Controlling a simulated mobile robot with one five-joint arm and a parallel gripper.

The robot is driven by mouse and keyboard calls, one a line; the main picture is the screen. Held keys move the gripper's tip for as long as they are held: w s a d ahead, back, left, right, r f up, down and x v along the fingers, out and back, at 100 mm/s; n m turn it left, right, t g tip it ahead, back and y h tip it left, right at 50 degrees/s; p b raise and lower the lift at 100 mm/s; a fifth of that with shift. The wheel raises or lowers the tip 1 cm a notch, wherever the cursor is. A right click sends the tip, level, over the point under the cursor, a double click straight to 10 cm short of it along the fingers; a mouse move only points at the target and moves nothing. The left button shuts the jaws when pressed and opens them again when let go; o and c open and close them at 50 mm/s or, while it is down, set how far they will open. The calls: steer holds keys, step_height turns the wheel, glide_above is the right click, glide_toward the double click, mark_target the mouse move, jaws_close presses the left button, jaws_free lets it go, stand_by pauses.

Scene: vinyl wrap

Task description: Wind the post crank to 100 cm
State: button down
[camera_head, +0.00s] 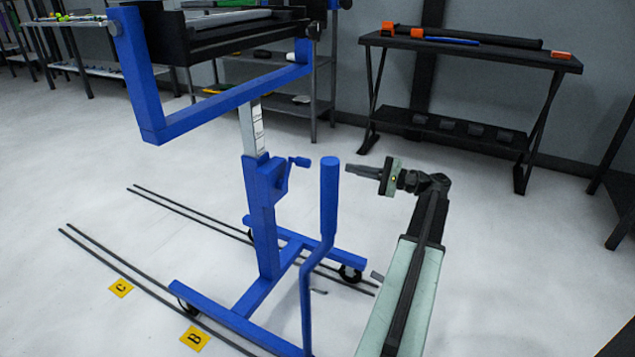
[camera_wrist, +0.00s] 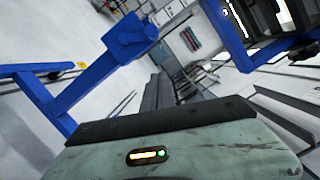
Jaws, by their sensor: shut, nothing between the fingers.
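The blue wheeled stand has an upright post (camera_head: 262,220) with a pale, marked inner column (camera_head: 252,130) rising from it. A small blue crank (camera_head: 299,162) sticks out from the right side of the post's top. The scale marks are too small to read. My gripper (camera_head: 348,168) is shut and empty, level with the crank and to its right, pointing left. It is apart from the crank, with the stand's tall blue handle bar (camera_head: 329,195) between them in the picture. The wrist view shows a blue bar with a thicker end (camera_wrist: 128,38); I cannot tell which part it is.
The stand's U-shaped arm (camera_head: 225,100) carries a black frame above the post. A dark table (camera_head: 470,50) with tools stands at the back right. Dark rails and yellow floor markers B (camera_head: 195,338) and C (camera_head: 121,287) lie at left. Floor at the right is open.

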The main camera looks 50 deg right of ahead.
steer(key=shift+s+f, duration=0.1)
steer(key=shift+f, duration=0.05)
steer(key=w+a+r+p, duration=0.2)
steer(key=w+a+p, duration=0.1)
steer(key=w+a, duration=0.4)
steer(key=shift+w+a+r, duration=0.3)
steer(key=shift+w+a, duration=0.1)
steer(key=shift+a, duration=0.05)
